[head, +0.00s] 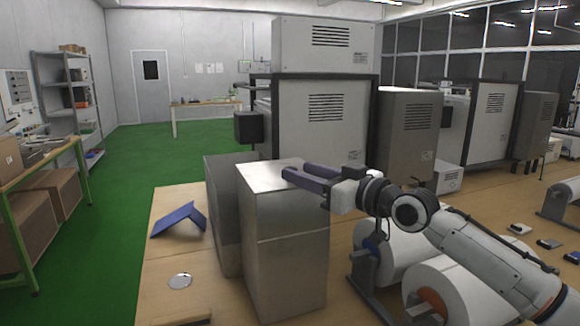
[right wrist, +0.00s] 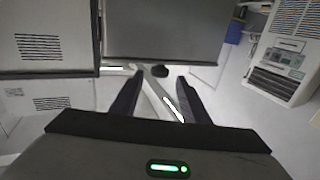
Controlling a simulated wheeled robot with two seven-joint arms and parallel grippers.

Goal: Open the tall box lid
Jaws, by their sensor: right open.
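The tall box (head: 285,265) is a grey metallic upright box on the wooden table, with a horizontal seam around its upper part. The part above the seam, the lid (head: 283,212), sits level and closed on it. My right gripper (head: 287,174) is open and empty, with its dark fingers at the top of the box, pointing left. I cannot tell whether they touch the lid. In the right wrist view the two fingers (right wrist: 156,98) stand apart with nothing between them. A grey panel (right wrist: 165,35) shows beyond them; I cannot tell whether it is the box. My left gripper is not in view.
A darker grey upright box (head: 224,225) stands close behind the tall box on its left. A blue folded piece (head: 180,220) and a small round disc (head: 180,281) lie left on the table. White rolls (head: 455,290) on a stand lie below my right arm. Large machines stand behind.

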